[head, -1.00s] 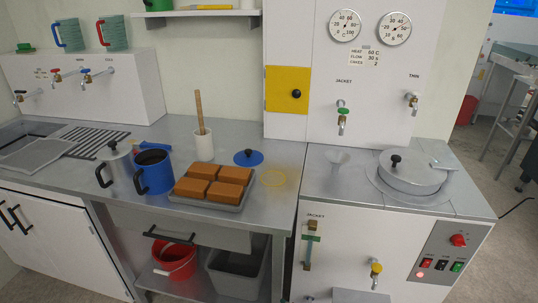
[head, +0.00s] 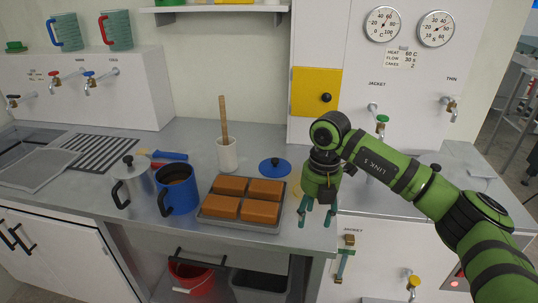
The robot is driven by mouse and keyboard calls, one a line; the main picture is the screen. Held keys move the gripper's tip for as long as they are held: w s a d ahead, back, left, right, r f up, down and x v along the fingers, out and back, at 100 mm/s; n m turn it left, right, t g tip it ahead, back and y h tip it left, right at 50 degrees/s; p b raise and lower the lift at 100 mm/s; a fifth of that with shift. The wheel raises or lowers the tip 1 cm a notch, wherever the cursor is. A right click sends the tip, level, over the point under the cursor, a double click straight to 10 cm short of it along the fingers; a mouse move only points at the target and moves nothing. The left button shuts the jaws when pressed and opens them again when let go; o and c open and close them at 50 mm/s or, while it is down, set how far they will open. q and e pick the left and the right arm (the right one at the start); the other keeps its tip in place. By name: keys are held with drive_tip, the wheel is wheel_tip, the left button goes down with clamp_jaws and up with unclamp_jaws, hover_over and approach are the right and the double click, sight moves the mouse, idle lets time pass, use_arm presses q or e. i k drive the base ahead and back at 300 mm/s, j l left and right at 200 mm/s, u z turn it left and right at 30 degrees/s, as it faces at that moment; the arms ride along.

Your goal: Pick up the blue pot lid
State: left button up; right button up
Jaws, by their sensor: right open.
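The blue pot lid (head: 274,168) lies flat on the steel counter (head: 190,136), with its dark knob up, just behind the tray of brown blocks. My right gripper (head: 317,222) comes in from the right on a green arm. It points down with its fingers apart and empty, to the right of the lid and nearer the front edge. The blue pot (head: 179,192) stands open left of the tray, with brown contents inside. My left gripper is not in view.
The grey tray (head: 240,223) of brown blocks sits in front of the lid. A white mortar with a wooden pestle (head: 228,153) stands left of the lid. A metal pot (head: 135,178) is beside the blue pot. The cabinet with a yellow panel (head: 316,92) rises behind.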

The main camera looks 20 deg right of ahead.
sight(271, 167)
drive_tip(key=i, duration=1.1)
